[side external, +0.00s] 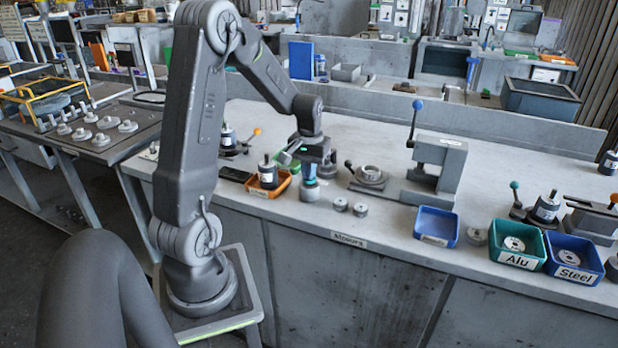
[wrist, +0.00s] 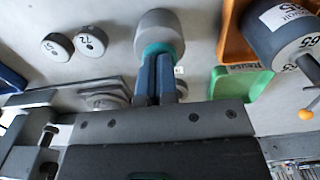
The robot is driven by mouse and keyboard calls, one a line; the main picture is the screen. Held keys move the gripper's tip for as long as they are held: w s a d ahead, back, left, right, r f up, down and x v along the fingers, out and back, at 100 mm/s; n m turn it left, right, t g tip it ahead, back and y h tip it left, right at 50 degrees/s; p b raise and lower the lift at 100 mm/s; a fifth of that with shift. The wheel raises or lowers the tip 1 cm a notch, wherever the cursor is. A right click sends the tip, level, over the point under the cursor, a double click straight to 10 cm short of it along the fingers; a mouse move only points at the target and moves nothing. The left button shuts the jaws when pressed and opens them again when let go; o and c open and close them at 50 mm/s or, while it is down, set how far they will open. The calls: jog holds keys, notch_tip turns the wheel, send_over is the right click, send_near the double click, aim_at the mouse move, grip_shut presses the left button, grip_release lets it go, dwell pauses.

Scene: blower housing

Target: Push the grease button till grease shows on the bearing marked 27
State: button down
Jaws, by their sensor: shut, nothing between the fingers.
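A grey cylinder with a teal part at its upper end, which looks like the grease dispenser (side external: 310,191), stands near the bench's front edge; it also shows in the wrist view (wrist: 160,22). My gripper (side external: 311,174) is upright above it, and its shut, empty blue fingers (wrist: 157,56) reach to the teal part. I cannot tell whether they touch it. Two small grey round parts with number labels, left (wrist: 57,46) and right (wrist: 90,41), stand apart from it; the right label may read 27 or 72. No grease is visible on them.
An orange tray (wrist: 232,40) holding a motor marked 65 (wrist: 285,35) is close beside the dispenser. A green labelled tray (wrist: 240,84) is also near. A lever press (side external: 437,165), a round fixture (side external: 369,178) and a blue tray (side external: 436,226) stand to the right.

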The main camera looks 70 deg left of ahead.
jog(key=shift+f, duration=0.25)
jog(key=shift+r, duration=1.15)
jog(key=shift+f, duration=0.15)
